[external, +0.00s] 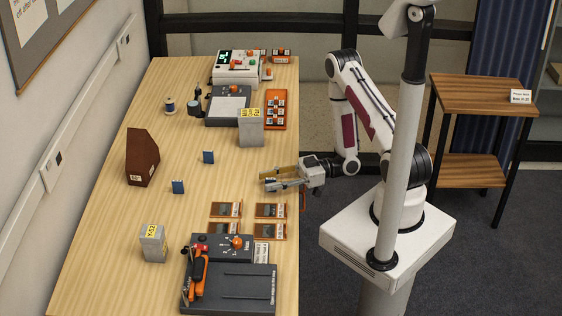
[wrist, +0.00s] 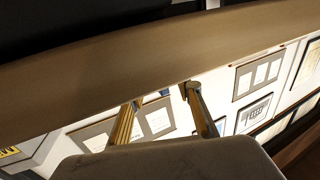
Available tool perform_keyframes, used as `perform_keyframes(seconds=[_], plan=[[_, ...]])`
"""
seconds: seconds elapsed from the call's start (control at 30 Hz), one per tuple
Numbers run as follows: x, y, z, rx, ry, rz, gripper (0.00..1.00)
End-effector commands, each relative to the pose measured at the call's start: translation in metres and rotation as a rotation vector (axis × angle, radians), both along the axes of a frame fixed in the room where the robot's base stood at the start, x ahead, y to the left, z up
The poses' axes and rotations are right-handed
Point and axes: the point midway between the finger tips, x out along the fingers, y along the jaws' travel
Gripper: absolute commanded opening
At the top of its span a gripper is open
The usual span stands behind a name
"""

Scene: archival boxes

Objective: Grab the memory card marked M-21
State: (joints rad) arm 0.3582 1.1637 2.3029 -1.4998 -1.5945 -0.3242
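No mark M-21 can be read in either view. Two small blue upright pieces, possibly memory cards, stand on the wooden table: one near the middle (external: 208,157), one nearer the front (external: 178,187). A tiny blue patch (wrist: 165,92) shows between the fingers in the wrist view; I cannot tell what it is. My gripper (external: 266,181) is at the table's right edge, pointing left, to the right of both blue pieces and apart from them. Its fingers (wrist: 160,112) are spread with nothing held between them.
Grey boxes with yellow labels stand at the front, marked Y-52 (external: 152,247), and towards the back (external: 250,134). A brown file box (external: 142,158) is left. Orange-edged cards (external: 271,210) and a dark device (external: 235,290) are in front; an orange tray (external: 283,95) is behind.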

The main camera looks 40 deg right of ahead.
Motion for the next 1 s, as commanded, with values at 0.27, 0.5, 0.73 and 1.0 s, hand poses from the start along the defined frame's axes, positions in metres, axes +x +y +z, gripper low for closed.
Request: perform_keyframes(seconds=[0.27, 0.5, 0.73, 1.0], plan=[[-0.0001, -0.0002, 0.0, 0.0, 0.0, 0.0, 0.34], [-0.0002, -0.0001, 0.0, 0.0, 0.0, 0.0, 0.0], [-0.0002, -0.0001, 0.0, 0.0, 0.0, 0.0, 0.0], [-0.0001, -0.0002, 0.0025, 0.0, 0.0, 0.0, 0.0]])
